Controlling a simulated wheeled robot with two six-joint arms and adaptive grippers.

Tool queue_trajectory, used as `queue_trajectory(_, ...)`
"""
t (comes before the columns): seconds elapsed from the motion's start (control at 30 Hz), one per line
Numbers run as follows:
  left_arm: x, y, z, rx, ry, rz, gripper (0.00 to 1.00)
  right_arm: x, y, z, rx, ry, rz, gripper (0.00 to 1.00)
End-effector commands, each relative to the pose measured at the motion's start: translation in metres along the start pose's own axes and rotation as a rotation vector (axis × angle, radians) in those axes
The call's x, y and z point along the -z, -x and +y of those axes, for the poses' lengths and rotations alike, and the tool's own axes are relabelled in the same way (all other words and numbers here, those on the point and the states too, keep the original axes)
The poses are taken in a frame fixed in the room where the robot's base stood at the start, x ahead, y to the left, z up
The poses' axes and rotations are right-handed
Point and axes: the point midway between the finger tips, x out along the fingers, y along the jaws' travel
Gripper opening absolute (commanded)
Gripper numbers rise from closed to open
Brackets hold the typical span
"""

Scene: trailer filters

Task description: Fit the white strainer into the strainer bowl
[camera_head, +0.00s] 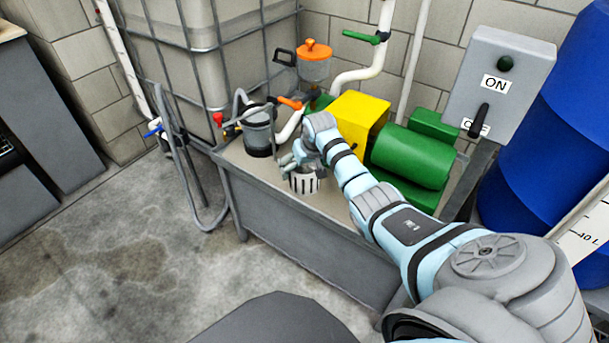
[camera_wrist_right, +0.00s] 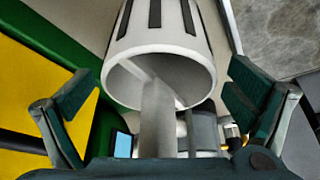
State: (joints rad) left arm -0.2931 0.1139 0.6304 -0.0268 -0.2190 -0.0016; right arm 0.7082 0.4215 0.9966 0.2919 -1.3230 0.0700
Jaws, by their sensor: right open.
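The white strainer (camera_head: 304,184), a cup with dark vertical slots, is on the grey bench at my right gripper (camera_head: 299,158). In the right wrist view the strainer (camera_wrist_right: 160,45) sits between the spread fingers of the right gripper (camera_wrist_right: 163,78), its round mouth facing the camera. Gaps show on both sides, and the fingers do not grip it. A flat grey bar (camera_wrist_right: 158,120) runs out of its mouth toward the palm. A clear bowl with a dark lower part (camera_head: 258,132), seemingly the strainer bowl, stands left of the gripper. My left gripper is out of view.
A jar with an orange lid (camera_head: 314,65) stands behind. A yellow box (camera_head: 358,118) and green motor (camera_head: 412,157) are right of the gripper. The bench top's front edge (camera_head: 270,194) is close to the strainer. Pipes and valve handles crowd the back.

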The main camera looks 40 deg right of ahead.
Motion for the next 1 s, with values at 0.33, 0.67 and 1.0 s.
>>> queue_trajectory(0.33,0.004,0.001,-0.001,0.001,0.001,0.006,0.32,0.001,0.001,0.000,0.000,0.000,0.001,0.73)
queue_trajectory(0.67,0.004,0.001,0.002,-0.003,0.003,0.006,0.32,0.001,0.002,0.001,-0.001,0.000,0.002,0.46)
queue_trajectory(1.0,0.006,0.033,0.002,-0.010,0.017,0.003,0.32,0.028,0.059,0.001,-0.001,0.001,0.006,0.45)
